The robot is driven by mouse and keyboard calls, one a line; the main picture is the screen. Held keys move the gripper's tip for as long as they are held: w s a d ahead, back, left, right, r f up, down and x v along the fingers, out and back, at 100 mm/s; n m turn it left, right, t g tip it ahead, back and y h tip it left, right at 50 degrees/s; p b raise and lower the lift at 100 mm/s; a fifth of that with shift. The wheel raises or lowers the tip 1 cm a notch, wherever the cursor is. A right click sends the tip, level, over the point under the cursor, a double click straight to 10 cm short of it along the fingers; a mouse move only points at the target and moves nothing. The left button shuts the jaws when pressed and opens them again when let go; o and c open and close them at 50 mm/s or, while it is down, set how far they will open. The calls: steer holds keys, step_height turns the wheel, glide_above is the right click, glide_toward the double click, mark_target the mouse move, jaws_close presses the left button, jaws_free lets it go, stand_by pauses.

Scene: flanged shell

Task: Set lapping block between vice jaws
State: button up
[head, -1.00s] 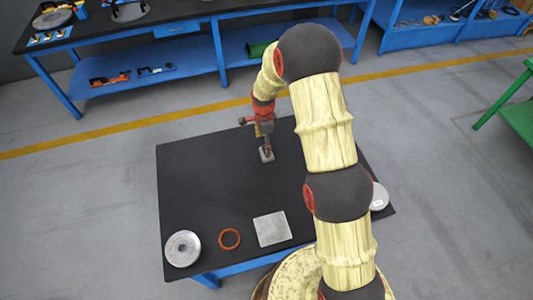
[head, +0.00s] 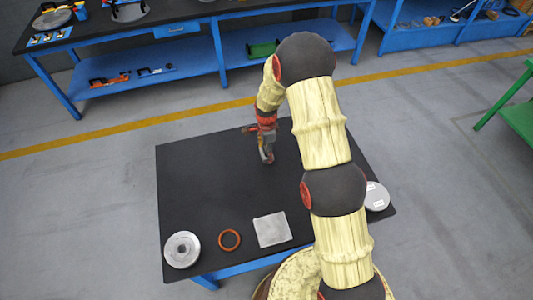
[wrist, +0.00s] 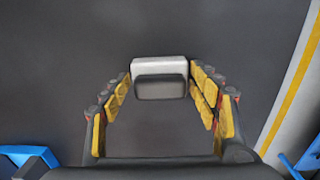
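My gripper (head: 267,159) is over the middle of the black table, pointing down. In the wrist view its two yellow-padded fingers (wrist: 160,76) stand on either side of a small block (wrist: 160,64), pale with a dark grey face, and appear to press on its sides. This looks like the lapping block. In the head view only a small grey part of it shows at the fingertips; I cannot tell whether it touches the table. I cannot make out any vice jaws in either view.
On the black table (head: 200,185) are a grey flanged disc (head: 182,249), an orange ring (head: 229,240) and a square grey plate (head: 271,229) along the near edge. A pale round piece (head: 377,196) is at the right, partly behind my arm. The table's left half is mostly clear.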

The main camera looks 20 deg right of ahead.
steer(key=c, duration=1.2)
steer(key=shift+w+r, duration=0.1)
steer(key=shift+r, duration=0.45)
step_height(320, 180, up, 3)
steer(key=shift+f+p, duration=0.15)
steer(key=shift+p, duration=0.25)
steer(key=s+r, duration=0.3)
steer(key=s, duration=0.1)
steer(key=s+r+p, duration=0.1)
steer(key=s+r, duration=0.2)
steer(key=s, duration=0.2)
steer(key=s+r, duration=0.3)
steer(key=s, duration=0.2)
steer(key=shift+a+r+p, duration=0.15)
steer(key=shift+a+p, duration=0.15)
